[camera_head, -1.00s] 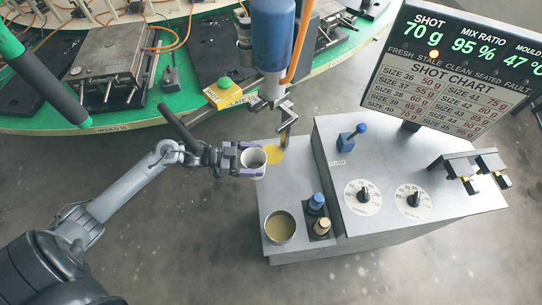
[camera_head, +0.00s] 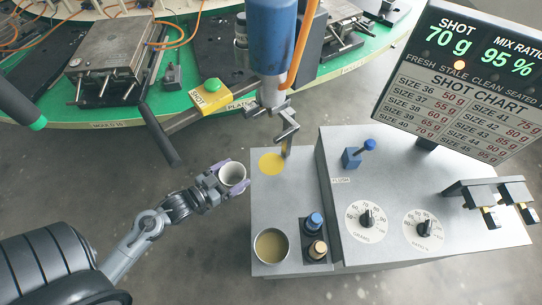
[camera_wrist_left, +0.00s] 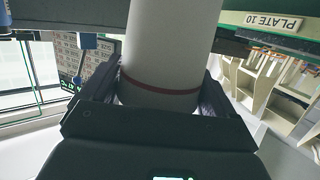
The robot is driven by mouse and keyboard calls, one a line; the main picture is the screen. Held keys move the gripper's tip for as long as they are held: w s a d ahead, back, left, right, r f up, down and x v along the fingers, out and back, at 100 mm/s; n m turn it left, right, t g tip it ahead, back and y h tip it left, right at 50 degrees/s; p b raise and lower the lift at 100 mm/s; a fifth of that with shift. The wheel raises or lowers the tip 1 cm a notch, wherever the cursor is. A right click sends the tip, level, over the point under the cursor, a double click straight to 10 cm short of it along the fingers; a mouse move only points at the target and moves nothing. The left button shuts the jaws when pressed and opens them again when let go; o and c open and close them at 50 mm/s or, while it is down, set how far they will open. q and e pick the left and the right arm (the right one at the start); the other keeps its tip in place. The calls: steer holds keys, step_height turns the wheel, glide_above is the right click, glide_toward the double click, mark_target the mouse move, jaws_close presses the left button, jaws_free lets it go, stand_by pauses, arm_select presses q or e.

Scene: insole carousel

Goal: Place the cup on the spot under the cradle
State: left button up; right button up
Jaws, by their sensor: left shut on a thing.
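A white cup (camera_head: 232,176) is held in my left gripper (camera_head: 228,180), which is shut around it; its open mouth faces up in the head view. The left wrist view shows the cup (camera_wrist_left: 165,55) close up between the fingers, with a dark red band round it. The cup is left of the grey bench, beside its edge. The yellow round spot (camera_head: 272,163) lies on the bench top, to the cup's right and slightly higher in the picture. The metal cradle (camera_head: 284,128) hangs under the blue dispensing head (camera_head: 272,40), above the spot. My right gripper is not in view.
A console with dials (camera_head: 367,217) is to the right. A green carousel (camera_head: 225,96) with a yellow button box (camera_head: 211,96) lies behind. Floor is clear at left.

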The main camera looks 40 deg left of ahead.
mark_target(243, 169)
arm_select(q)
steer(key=shift+b+x, duration=1.75)
steer(key=shift+x, duration=6.4)
steer(key=o, duration=0.8)
steer(key=shift+f, duration=0.1)
steer(key=shift+c, duration=0.2)
steer(key=shift+s, duration=0.2)
steer(key=p+v, duration=0.2)
steer(key=v, duration=0.9)
steer(key=shift+s, duration=0.3)
